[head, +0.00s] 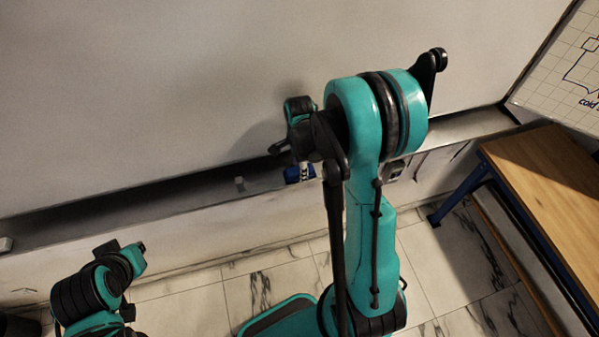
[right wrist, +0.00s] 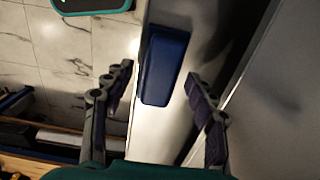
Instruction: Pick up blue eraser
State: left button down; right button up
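The blue eraser (right wrist: 166,66) lies on the pale ledge in the right wrist view, a dark blue rounded block. A small blue part of it (head: 293,175) shows in the head view beside my right arm, which hides the rest. My right gripper (right wrist: 161,76) is open, with one finger on each side of the eraser and gaps visible between. Whether the fingers are down at its height is hard to tell. My left arm shows at the lower left of the head view, but its gripper is out of view.
The ledge (head: 130,207) runs below a large whiteboard (head: 150,90). A wooden table (head: 555,175) stands at the right. The tiled floor (head: 190,305) is below.

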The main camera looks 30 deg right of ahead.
jog(key=c, duration=1.1)
jog(key=shift+c, duration=0.2)
jog(key=shift+r, duration=0.45)
jog(key=r, duration=0.2)
jog(key=s+r, duration=0.1)
jog(key=shift+d+r, duration=0.25)
jog(key=shift+r, duration=0.15)
jog(key=s+d+r, duration=0.4)
jog(key=s+r, duration=0.2)
jog(key=s, duration=0.3)
jog(key=shift+s+d+r, duration=0.15)
jog(key=shift+s+d, duration=0.05)
jog(key=shift+d, duration=0.2)
